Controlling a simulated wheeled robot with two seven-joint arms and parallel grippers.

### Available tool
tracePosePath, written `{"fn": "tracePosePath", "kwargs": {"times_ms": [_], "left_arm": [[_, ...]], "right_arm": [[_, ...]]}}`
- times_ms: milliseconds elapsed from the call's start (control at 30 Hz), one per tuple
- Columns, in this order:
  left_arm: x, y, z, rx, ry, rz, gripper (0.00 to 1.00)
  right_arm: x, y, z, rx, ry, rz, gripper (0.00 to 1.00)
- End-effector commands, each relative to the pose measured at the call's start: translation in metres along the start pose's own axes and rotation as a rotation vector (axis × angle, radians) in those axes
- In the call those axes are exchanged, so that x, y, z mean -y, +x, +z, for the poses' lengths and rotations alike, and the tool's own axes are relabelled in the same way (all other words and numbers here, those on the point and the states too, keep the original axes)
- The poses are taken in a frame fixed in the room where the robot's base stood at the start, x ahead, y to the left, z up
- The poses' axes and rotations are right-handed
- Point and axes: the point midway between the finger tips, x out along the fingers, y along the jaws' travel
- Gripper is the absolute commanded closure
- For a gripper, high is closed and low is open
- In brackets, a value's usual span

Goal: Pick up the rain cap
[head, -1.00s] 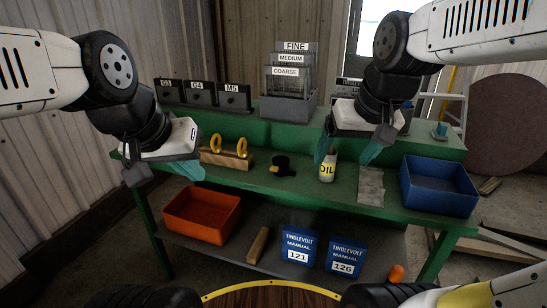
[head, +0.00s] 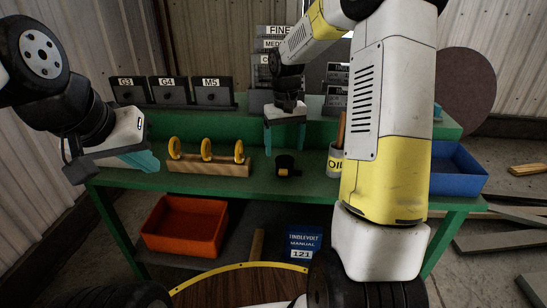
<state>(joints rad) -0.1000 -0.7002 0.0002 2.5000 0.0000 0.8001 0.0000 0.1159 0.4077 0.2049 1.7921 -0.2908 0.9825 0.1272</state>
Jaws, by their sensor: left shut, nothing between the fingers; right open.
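A small black round piece (head: 285,164) with an orange patch at its base stands on the green bench top, right of the wooden ring rack. It may be the rain cap; I cannot tell for sure. My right gripper (head: 285,146) is open above it, teal fingers pointing down, one to each side. The fingertips look a little above the piece, with nothing between them. My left gripper (head: 148,161) is shut and empty near the bench's left end, left of the rack.
The wooden rack (head: 208,166) holds three yellow rings. A blue bin (head: 458,172) is at the right end. An orange bin (head: 185,227) and a blue manual (head: 304,245) are below.

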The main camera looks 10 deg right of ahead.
Motion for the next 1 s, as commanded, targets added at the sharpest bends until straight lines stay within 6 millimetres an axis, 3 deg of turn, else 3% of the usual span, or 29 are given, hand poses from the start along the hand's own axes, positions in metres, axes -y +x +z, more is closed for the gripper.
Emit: {"fn": "tracePosePath", "kwargs": {"times_ms": [400, 700, 1000], "left_arm": [[0.000, 0.000, 0.000, 0.000, 0.000, 0.000, 1.00], [0.000, 0.000, 0.000, 0.000, 0.000, 0.000, 1.00], [0.000, 0.000, 0.000, 0.000, 0.000, 0.000, 1.00]], "right_arm": [[-0.002, 0.055, 0.004, 0.001, -0.001, -0.001, 0.20], [-0.002, 0.060, 0.004, -0.001, -0.001, 0.000, 0.20], [-0.002, 0.060, 0.004, -0.002, 0.000, 0.000, 0.77]]}}
